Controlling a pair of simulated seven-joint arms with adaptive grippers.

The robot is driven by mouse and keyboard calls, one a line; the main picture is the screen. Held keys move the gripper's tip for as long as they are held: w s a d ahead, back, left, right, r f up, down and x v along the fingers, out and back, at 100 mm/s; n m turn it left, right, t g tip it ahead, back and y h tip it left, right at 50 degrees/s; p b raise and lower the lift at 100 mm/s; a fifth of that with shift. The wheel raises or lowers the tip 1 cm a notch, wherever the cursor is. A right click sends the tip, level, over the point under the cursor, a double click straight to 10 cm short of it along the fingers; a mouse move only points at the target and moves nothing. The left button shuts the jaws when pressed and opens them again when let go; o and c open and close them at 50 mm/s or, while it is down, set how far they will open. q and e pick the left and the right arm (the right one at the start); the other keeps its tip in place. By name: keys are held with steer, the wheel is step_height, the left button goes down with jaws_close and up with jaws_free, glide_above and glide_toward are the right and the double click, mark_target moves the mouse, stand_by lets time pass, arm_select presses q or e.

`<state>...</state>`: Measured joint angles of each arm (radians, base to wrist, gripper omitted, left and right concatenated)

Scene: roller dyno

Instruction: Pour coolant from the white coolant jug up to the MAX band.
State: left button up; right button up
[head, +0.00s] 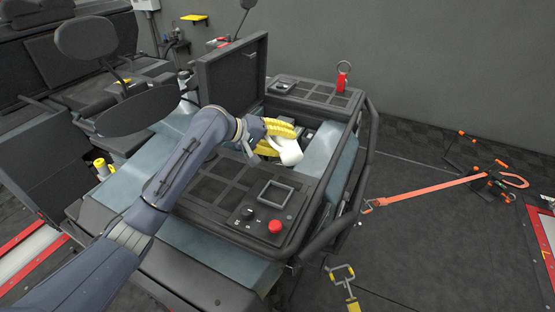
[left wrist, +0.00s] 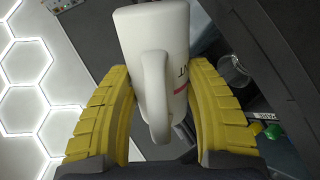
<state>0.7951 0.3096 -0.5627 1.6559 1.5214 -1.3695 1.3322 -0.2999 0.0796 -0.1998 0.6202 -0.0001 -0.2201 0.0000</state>
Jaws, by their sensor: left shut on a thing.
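The white coolant jug (head: 289,153) is in my left gripper (head: 281,140), above the open bay of the dark machine. The jug looks tilted over on its side in the head view. In the left wrist view the jug (left wrist: 150,60) sits between the yellow fingers, with its handle toward the camera and a red band and some lettering on its right side. My left gripper is shut on it. A clear round vessel (left wrist: 235,68) shows right of the jug; I cannot tell whether it is the reservoir. I see no MAX band or flowing coolant. My right gripper is out of view.
The bay has a raised lid (head: 232,75) behind my arm. A red button (head: 275,226) is on the front panel. A dark tube rail (head: 345,218) runs along the right edge.

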mark_target(285, 139)
arm_select(q)
steer(key=shift+w+a, duration=0.1)
stand_by(0.3)
steer(key=shift+s+f+g, duration=0.15)
steer(key=shift+s+g, duration=0.15)
steer(key=shift+s, duration=0.1)
steer(key=shift+f+n+p, duration=0.15)
steer(key=shift+n+p, duration=0.25)
steer(key=shift+p, duration=0.05)
stand_by(0.7)
steer(key=shift+s+d+r+m+t, duration=0.25)
steer(key=shift+s+r+m+t, duration=0.45)
steer(key=shift+s+m+t, duration=0.15)
steer(key=shift+r+m+t, duration=0.5)
steer(key=shift+m+t, duration=0.25)
steer(key=shift+m, duration=0.1)
steer(key=shift+r, duration=0.1)
steer(key=shift+r+m+t, duration=0.1)
steer(key=shift+m+t, duration=0.2)
stand_by(0.9)
